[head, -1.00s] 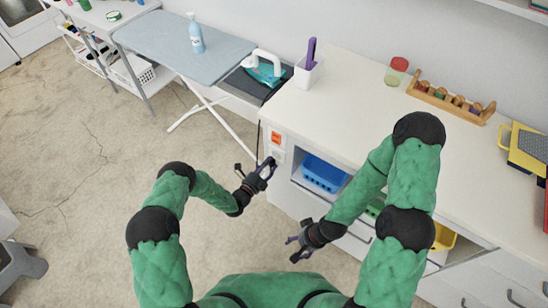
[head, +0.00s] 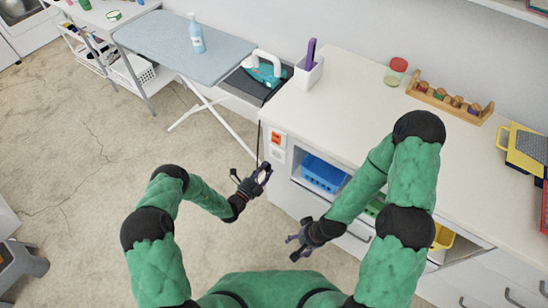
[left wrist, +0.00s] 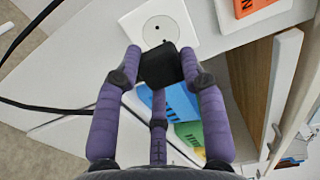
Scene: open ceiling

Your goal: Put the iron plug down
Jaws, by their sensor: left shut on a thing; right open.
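The black iron plug (left wrist: 161,68) is held between the purple fingertips of my left gripper (left wrist: 163,73) in the left wrist view. A white wall socket (left wrist: 157,27) on the counter's side panel shows just beyond the plug; I cannot tell whether they touch. In the head view my left gripper (head: 264,173) is in front of the counter's left end, with the plug too small to make out. The teal and white iron (head: 264,71) stands on a dark pad, and its thin black cord (head: 258,140) hangs down towards my left gripper. My right gripper (head: 297,247) is open and empty over the floor.
The white counter (head: 345,108) holds a white cup (head: 308,73), a jar (head: 395,71) and a wooden rack (head: 450,103). A blue bin (head: 323,173) sits in a shelf below. The ironing board (head: 165,45) carries a blue bottle (head: 196,35).

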